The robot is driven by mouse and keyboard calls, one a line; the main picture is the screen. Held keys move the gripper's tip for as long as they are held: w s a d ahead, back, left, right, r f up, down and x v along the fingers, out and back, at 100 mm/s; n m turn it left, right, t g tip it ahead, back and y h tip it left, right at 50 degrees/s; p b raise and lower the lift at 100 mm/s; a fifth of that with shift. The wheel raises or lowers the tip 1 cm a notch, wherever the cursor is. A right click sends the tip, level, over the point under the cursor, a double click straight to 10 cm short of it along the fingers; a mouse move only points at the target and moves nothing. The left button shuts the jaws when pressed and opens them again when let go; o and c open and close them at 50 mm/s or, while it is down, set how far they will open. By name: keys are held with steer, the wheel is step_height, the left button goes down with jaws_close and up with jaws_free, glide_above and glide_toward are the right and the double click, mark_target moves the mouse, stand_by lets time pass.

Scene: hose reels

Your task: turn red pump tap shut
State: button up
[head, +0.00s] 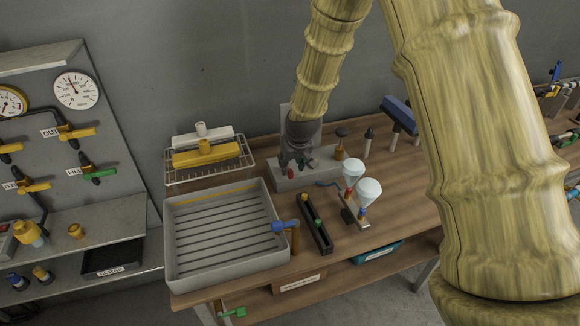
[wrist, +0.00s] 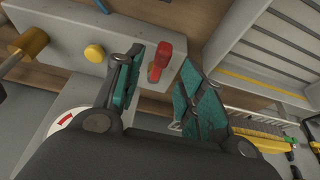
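The red tap (wrist: 159,62) has a short red handle and sits on a grey block (wrist: 62,40) in the wrist view. My gripper (wrist: 161,80) has its two teal-padded fingers apart, one on each side of the red tap, with gaps beside the handle. I cannot tell whether the fingertips reach past the handle in depth. In the head view my gripper (head: 295,160) points down at the left end of the grey block (head: 325,165). A bit of the red tap (head: 291,173) shows there, mostly hidden by the fingers.
A yellow knob (wrist: 94,53) and a brass fitting (wrist: 30,42) are on the block beside the tap. A white disc with a red arrow (wrist: 62,122) is close by. A grey slatted tray (head: 172,250), a wire rack (head: 248,165) and two white-topped items (head: 368,190) stand around on the bench.

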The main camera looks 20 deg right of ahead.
mark_target(290, 170)
steer(key=shift+p+x, duration=0.55)
steer(key=shift+x, duration=1.4)
steer(key=shift+c, duration=0.3)
jaws_close()
